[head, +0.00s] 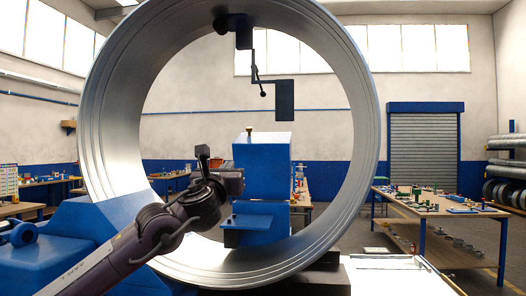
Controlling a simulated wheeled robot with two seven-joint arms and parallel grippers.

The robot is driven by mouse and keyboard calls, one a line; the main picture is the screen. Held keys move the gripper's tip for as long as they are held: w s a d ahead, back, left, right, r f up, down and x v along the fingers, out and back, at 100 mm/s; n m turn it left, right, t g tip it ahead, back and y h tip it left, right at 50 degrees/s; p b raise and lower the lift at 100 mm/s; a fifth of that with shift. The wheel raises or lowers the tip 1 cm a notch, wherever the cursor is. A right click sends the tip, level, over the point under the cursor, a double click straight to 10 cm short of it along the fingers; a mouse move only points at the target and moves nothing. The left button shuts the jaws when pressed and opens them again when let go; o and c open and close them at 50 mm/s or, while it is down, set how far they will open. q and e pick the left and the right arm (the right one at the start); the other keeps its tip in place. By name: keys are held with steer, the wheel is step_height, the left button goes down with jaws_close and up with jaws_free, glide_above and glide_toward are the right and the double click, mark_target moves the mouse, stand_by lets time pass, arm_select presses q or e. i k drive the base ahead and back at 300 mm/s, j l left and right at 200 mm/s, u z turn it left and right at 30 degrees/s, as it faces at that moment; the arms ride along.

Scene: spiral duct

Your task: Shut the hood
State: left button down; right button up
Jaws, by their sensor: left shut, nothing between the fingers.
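My left gripper (236,182) is at the end of the dark arm from the lower left, shut and empty. It overlaps the left edge of the blue part in the head view; whether they touch is unclear. My right gripper is out of view.
The large spiral duct ring (365,110) surrounds the blue part in the picture. A dark bracket with a flat plate (284,100) hangs inside its top. A blue machine body (65,245) fills the lower left. A workbench with small parts (440,203) stands right.

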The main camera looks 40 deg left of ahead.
mark_target(265, 159)
steer(key=i+j, duration=1)
steer(key=i, duration=0.2)
